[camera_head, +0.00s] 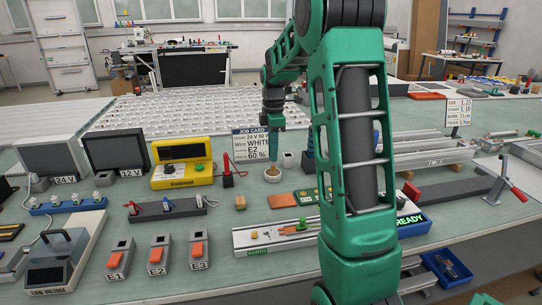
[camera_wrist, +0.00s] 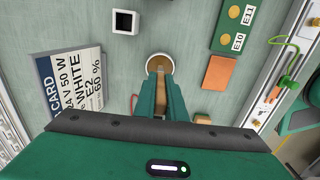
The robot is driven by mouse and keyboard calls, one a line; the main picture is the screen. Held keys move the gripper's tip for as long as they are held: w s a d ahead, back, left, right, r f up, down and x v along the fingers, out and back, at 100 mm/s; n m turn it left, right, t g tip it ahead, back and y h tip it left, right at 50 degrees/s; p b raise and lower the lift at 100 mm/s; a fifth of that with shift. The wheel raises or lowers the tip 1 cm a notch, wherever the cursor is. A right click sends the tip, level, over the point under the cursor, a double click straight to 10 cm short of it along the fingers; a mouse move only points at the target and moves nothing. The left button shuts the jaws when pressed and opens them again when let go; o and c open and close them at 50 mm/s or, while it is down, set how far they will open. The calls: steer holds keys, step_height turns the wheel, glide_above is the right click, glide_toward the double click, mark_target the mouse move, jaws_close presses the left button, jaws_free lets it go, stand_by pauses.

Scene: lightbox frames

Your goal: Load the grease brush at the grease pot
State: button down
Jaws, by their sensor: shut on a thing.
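The grease pot (camera_head: 281,173) is a small round cup with a pale rim and brown content, standing on the bench in front of the job card. In the wrist view the pot (camera_wrist: 158,58) lies just beyond my fingertips. My gripper (camera_wrist: 160,80) points down at the pot, its green fingers shut on a tan stick-like thing, which I take to be the grease brush (camera_wrist: 160,108). The brush's tip is hidden between the fingers and the pot, so I cannot tell whether it touches the grease. In the head view my gripper is small and partly unclear above the pot.
The job card (camera_head: 255,146) reads WHITE, E2, 60 %. An orange block (camera_wrist: 218,73) and a green board marked E10 and E11 (camera_wrist: 227,38) lie right of the pot. An open square holder (camera_wrist: 124,22) stands to its upper left. A yellow meter (camera_head: 182,162) stands further left.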

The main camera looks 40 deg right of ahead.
steer(key=shift+r, duration=2.9)
